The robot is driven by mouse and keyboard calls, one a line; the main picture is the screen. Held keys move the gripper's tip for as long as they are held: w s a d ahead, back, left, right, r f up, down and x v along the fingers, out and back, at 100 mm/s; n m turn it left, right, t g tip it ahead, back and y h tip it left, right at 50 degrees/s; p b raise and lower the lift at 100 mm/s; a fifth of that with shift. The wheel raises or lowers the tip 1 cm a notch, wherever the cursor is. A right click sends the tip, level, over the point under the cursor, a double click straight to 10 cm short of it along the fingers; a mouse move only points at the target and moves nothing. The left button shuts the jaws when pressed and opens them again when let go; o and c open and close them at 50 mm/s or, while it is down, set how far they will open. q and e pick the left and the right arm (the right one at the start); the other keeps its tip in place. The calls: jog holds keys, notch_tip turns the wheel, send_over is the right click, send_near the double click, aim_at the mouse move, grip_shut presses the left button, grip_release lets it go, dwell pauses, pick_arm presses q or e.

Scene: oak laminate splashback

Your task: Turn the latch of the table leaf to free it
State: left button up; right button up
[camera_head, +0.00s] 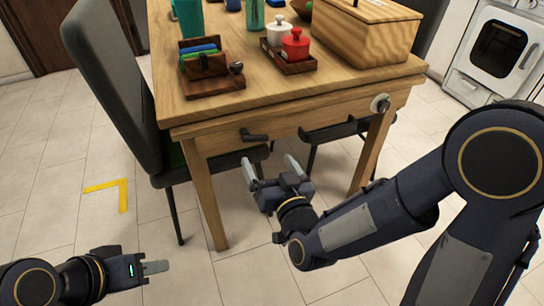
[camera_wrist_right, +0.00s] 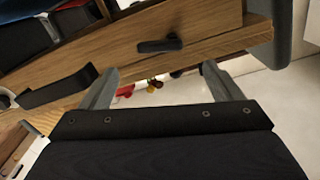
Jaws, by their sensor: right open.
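The wooden table (camera_head: 290,103) has a small black latch (camera_head: 254,135) on its front face, near the left leg. The latch lies roughly level, and it also shows in the right wrist view (camera_wrist_right: 160,45), beyond the fingertips. My right gripper (camera_head: 271,168) is open and empty, just below and in front of the latch, apart from it. Its two fingers show in the right wrist view (camera_wrist_right: 160,75) with nothing between them. My left gripper (camera_head: 156,267) is low at the left, away from the table; its finger gap cannot be made out.
A long black handle (camera_head: 335,130) and a round pale knob (camera_head: 380,103) are on the same face. A dark chair (camera_head: 110,80) stands at the table's left. A wooden box (camera_head: 365,38), a red jar (camera_head: 295,45) and a caddy (camera_head: 210,80) stand on top. Tiled floor in front is clear.

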aim_at(257, 139)
jog(key=x, duration=0.7)
jog(key=shift+w+b, duration=0.3)
jog(key=shift+c, duration=0.2)
